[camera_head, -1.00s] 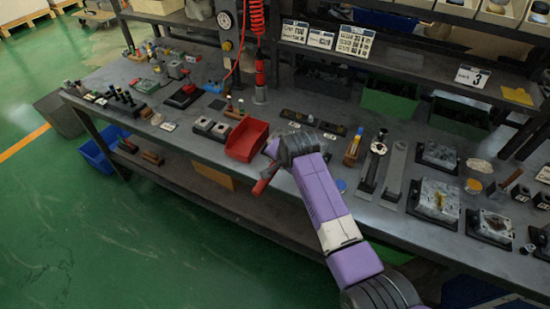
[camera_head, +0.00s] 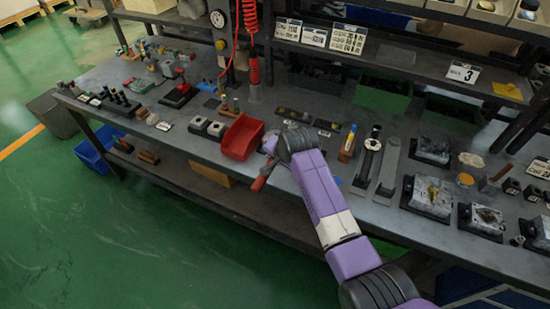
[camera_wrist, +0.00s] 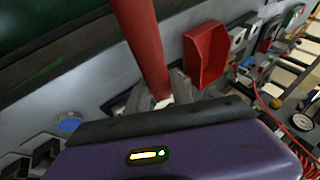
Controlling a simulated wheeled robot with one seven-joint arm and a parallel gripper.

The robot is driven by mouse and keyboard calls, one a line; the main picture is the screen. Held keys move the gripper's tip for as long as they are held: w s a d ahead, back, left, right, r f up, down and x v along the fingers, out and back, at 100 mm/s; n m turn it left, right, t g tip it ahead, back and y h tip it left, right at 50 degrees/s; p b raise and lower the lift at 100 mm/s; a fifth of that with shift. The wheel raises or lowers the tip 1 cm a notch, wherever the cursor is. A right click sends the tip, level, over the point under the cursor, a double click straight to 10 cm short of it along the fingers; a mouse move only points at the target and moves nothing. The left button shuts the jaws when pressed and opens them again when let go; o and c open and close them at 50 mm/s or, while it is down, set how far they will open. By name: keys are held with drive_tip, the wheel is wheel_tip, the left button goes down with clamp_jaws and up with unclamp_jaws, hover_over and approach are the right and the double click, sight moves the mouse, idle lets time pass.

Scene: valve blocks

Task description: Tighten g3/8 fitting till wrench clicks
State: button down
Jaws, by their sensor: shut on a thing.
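My gripper (camera_head: 270,152) is above the front edge of the bench, just right of the red bin. It is shut on a wrench with a red handle (camera_head: 262,180); the handle points down and left past the bench edge. In the wrist view the red handle (camera_wrist: 143,45) rises from the jaws, with a pale metal part at its lower end. The wrench head is mostly hidden. Grey metal valve blocks (camera_head: 432,192) on black bases stand at the right of the bench, well away from my gripper. I cannot make out which fitting is the G3/8 one.
The red bin (camera_head: 242,137) is close beside my gripper; it also shows in the wrist view (camera_wrist: 205,55). Two long grey fixtures (camera_head: 389,168) stand between my arm and the blocks. A red coiled hose (camera_head: 250,20) hangs behind. The floor in front is free.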

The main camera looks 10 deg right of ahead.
drive_tip(key=shift+w+r+p, duration=0.1)
drive_tip(key=shift+r+p, duration=0.4)
drive_tip(key=shift+r, duration=3.7)
